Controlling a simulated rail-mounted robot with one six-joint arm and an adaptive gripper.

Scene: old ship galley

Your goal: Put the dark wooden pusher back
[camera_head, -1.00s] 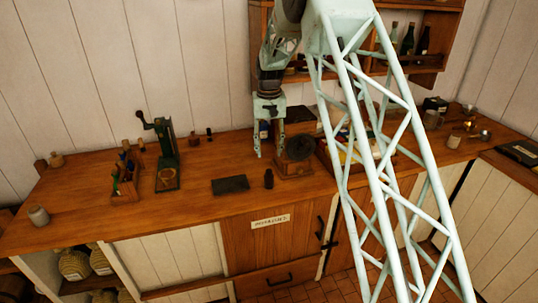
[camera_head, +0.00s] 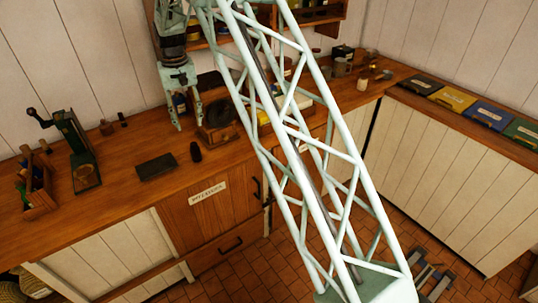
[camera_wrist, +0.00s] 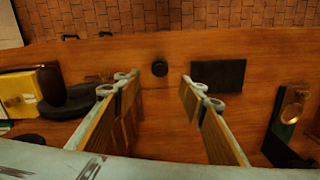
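A small dark upright piece (camera_head: 196,152), which looks like the dark wooden pusher, stands on the wooden counter (camera_head: 120,200) near its front edge. In the wrist view it is a dark round top (camera_wrist: 160,68), lying between the lines of my fingers and beyond their tips. My gripper (camera_head: 188,127) points down above the counter, just behind the dark piece. In the wrist view my gripper (camera_wrist: 160,83) is open, with nothing between its fingers. Where the pusher belongs is not clear from these frames.
A dark flat slab (camera_head: 157,167) lies left of the piece. A wooden box with a dark round part (camera_head: 218,116) stands close right of my gripper. A green device (camera_head: 80,150) and a tool caddy (camera_head: 37,190) stand left. Colored boxes (camera_head: 488,115) lie on the right counter.

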